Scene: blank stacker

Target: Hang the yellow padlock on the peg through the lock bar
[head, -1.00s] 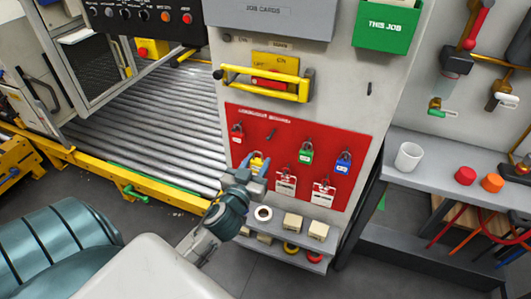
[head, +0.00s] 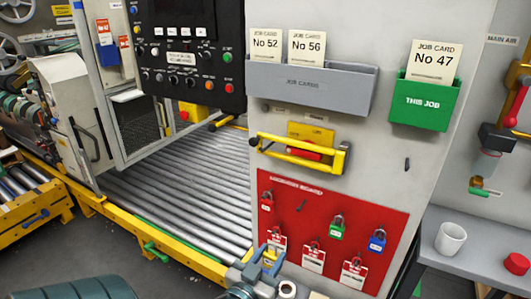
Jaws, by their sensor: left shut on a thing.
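The yellow padlock (head: 268,260) is low in the head view, between the fingers of my left gripper (head: 269,257). The gripper is shut on it, in front of the lower left edge of the red lockout board (head: 350,222). Its shackle is too small to make out. The yellow lock bar (head: 297,158) lies across the grey panel above the board, in front of a red part and a yellow plate (head: 312,133). I cannot make out the bar's peg clearly. My right gripper is not in view.
The board holds a red padlock (head: 266,199), a green padlock (head: 337,228), a blue padlock (head: 377,240), hanging tags and a bare hook (head: 301,206). A grey card holder (head: 318,89) and a green card holder (head: 425,104) jut out above. A white cup (head: 450,238) stands right.

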